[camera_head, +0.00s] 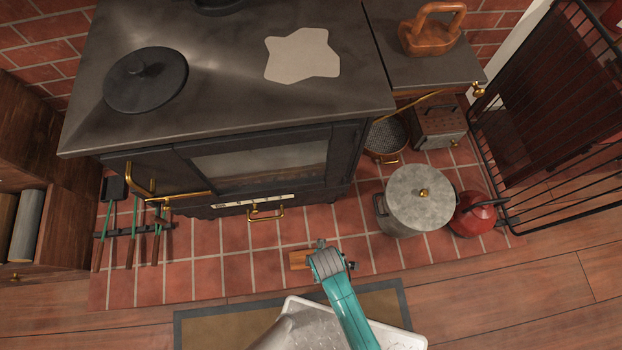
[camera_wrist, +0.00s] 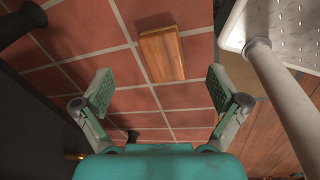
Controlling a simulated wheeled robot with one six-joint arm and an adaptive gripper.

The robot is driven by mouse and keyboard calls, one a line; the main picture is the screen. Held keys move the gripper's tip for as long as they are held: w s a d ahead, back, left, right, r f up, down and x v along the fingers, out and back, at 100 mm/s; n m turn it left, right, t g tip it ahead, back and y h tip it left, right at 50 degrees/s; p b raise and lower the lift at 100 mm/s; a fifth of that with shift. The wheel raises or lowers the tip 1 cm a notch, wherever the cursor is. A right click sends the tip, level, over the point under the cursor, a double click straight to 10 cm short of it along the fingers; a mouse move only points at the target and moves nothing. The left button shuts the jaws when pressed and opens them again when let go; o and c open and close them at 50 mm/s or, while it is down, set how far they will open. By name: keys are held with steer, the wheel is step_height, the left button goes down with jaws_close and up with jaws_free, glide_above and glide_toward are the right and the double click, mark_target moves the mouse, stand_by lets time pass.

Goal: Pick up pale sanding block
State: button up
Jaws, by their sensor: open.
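A small wooden block (camera_wrist: 162,54), orange-brown with a lighter edge, lies flat on the red floor tiles; I take it to be the sanding block. In the head view the block (camera_head: 298,260) shows beside my gripper, which hides its right part. My gripper (camera_wrist: 162,90) is open and empty. In the wrist view the block appears beyond the fingertips, between their lines and a little toward the right finger, touching neither. In the head view my gripper (camera_head: 332,256) is over the tiles in front of the stove.
A black stove (camera_head: 262,165) stands behind the block. A grey lidded pot (camera_head: 420,200) and a red kettle (camera_head: 473,215) stand on the tiles to the right, near a black fireguard (camera_head: 550,130). Fire tools (camera_head: 133,225) are at the left. Tiles left of the block are clear.

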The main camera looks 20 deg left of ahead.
steer(key=shift+w+a+f+n+g+h, duration=0.2)
steer(key=shift+a+f+n, duration=0.45)
steer(key=shift+f, duration=1.15)
steer(key=shift+s+a+f+n+g+h, duration=0.25)
steer(key=shift+a+f, duration=0.7)
steer(key=shift+f, duration=0.85)
steer(key=shift+w+a+f+n+g+h, duration=0.2)
steer(key=shift+a+f+n, duration=0.45)
steer(key=shift+f, duration=1.15)
steer(key=shift+a, duration=0.15)
steer(key=c, duration=1.3)
steer(key=shift+r, duration=0.15)
step_height(320, 180, up, 10)
steer(key=shift+f, duration=0.15)
